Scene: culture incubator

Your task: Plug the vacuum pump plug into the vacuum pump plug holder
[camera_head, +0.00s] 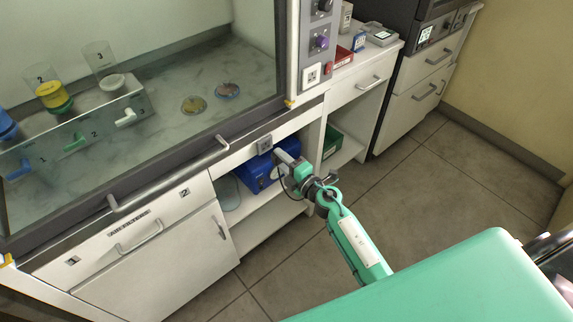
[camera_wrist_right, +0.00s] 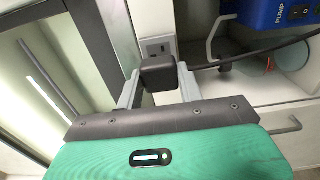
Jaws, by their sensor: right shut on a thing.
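The black vacuum pump plug (camera_wrist_right: 157,72) is between the two grey fingers of my right gripper (camera_wrist_right: 158,88), which is shut on it. Its black cable runs off to the right in the right wrist view. The plug holder (camera_wrist_right: 157,48) is a grey box just beyond the plug, and the plug covers its lower part. I cannot tell whether they touch. In the head view the holder (camera_head: 265,145) sits under the hood's front edge, with my right gripper (camera_head: 279,162) close in front of it. The plug is not clear there. My left gripper is not in view.
The blue vacuum pump (camera_head: 257,176) stands on the open shelf below the holder and also shows in the right wrist view (camera_wrist_right: 283,12). A cabinet door (camera_head: 170,255) is at the left. A green box (camera_head: 331,140) sits on the right shelf. The floor (camera_head: 430,190) is clear.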

